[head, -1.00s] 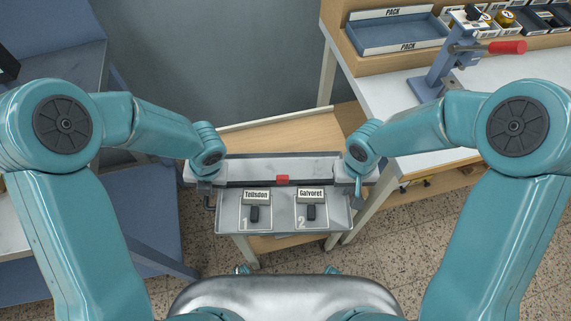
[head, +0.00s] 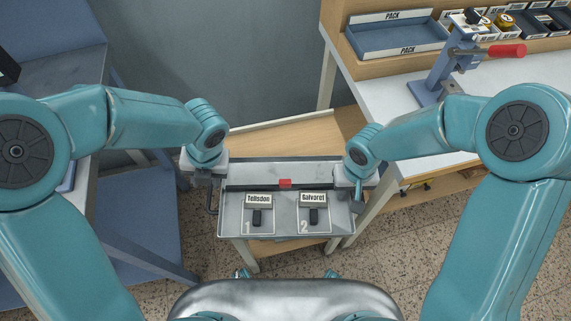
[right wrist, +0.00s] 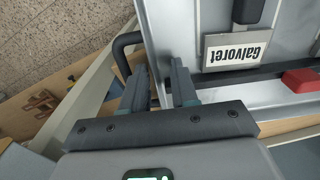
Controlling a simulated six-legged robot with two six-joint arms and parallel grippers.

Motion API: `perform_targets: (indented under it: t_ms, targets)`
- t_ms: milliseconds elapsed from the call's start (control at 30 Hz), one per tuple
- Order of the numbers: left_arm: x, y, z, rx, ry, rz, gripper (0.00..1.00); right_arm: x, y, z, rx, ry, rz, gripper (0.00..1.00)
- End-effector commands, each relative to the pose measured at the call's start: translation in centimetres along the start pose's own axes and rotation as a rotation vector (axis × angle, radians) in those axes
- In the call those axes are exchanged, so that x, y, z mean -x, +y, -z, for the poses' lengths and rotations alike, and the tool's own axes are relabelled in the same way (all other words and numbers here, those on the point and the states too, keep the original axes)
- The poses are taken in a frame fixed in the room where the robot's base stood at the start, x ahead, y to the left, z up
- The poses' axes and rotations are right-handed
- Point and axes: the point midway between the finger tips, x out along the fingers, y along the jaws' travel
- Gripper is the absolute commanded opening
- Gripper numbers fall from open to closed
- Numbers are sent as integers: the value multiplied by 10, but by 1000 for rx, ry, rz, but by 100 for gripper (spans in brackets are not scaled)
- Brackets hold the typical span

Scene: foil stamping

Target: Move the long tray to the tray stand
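The long tray (head: 232,228) is grey metal and lies level, over a low stand with a wooden top (head: 262,246) and pale legs. It holds two dark-handled stamps, labelled Tellisdon (head: 257,214) and Galvoret (head: 313,213). My left gripper (head: 204,182) is beside the tray's left end, close to the black left handle (head: 212,203); its finger gap is unclear. My right gripper (head: 357,188) is at the tray's right end. In the right wrist view its fingers (right wrist: 160,88) are apart, near the right handle (right wrist: 120,55) and tray wall; contact is unclear.
A red block (head: 285,183) sits at the tray's middle. A white-topped bench (head: 390,95) at right carries a press with a red handle (head: 507,50) and a blue PACK tray (head: 400,33). Blue shelving (head: 140,215) stands at left. Speckled floor shows in front.

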Motion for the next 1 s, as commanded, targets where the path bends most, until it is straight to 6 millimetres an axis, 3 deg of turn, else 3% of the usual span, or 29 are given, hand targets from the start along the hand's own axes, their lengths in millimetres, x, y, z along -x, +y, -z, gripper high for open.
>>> perform_targets:
  t_ms: [167, 400, 600, 1000]
  targets:
    - [6, 0, 0, -1, 0, 0, 38, 11, 0, 1, -1, 4, -1, 28]
    - [5, 0, 0, -1, 0, 0, 38, 51, 0, 2, 0, 7, 0, 28]
    - [5, 0, 0, -1, 0, 0, 38, 74, 0, 1, 0, 3, 0, 28]
    - [5, 0, 0, -1, 0, 0, 38, 80, 0, 0, 0, 0, 0, 28]
